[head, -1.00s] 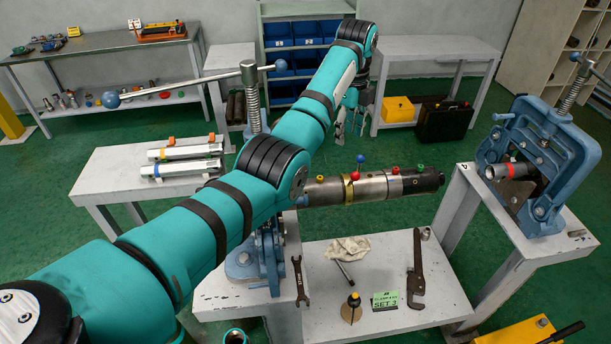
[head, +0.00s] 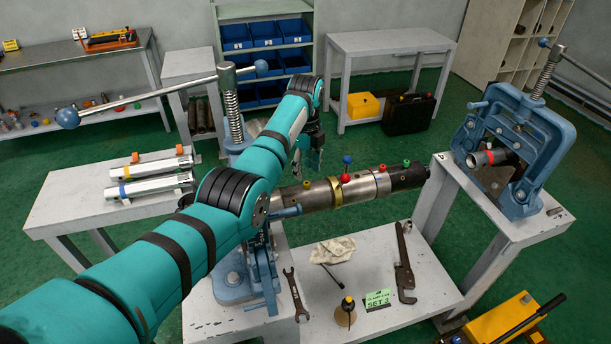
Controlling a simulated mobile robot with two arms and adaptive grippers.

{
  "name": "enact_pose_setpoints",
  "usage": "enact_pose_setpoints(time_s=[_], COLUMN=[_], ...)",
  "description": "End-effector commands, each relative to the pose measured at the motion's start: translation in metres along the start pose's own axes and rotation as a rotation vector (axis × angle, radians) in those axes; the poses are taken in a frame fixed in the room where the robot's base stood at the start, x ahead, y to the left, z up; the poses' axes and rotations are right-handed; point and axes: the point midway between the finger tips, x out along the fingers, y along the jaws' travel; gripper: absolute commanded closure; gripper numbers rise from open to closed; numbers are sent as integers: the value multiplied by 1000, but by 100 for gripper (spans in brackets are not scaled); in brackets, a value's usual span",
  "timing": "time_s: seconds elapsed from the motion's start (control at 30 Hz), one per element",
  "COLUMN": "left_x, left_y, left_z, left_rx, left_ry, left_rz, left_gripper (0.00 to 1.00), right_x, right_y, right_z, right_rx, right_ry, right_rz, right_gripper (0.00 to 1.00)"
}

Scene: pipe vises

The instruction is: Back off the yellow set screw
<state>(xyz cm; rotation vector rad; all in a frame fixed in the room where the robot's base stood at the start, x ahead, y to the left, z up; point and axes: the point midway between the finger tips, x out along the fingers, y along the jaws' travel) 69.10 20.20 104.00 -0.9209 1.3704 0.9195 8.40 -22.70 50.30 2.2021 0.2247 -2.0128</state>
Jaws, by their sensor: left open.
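A grey steel pipe assembly (head: 313,197) lies across the middle, with a brass band and a black right end. Another small yellowish head (head: 307,184) shows near the pipe's left part. My left gripper (head: 308,168) is open and empty, fingers pointing down, above and behind the left part of the pipe. Whether it touches anything cannot be told. My right gripper is out of view.
A blue vise (head: 233,275) stands at the pipe's left, partly hidden by my arm; another blue vise (head: 522,140) stands at right. The low bench (head: 375,245) holds a rag, wrenches and a green card (head: 377,299).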

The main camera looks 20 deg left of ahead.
Motion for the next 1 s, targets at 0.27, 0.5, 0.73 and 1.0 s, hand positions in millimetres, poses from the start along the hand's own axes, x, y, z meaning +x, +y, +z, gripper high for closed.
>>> enact_pose_setpoints(time_s=[0.27,0.5,0.73,1.0], left_x=[40,47,47,47], left_y=[0,0,0,0], left_z=[-1,0,0,0], left_rx=[1,1,0,0], left_ry=[1,1,0,0], left_rz=[1,-1,-1,-2], left_gripper=[58,58,67,100], right_x=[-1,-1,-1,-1], right_y=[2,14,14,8], right_z=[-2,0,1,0], right_rx=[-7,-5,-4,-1], right_ry=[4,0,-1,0], right_rz=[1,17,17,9], right_gripper=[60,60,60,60])
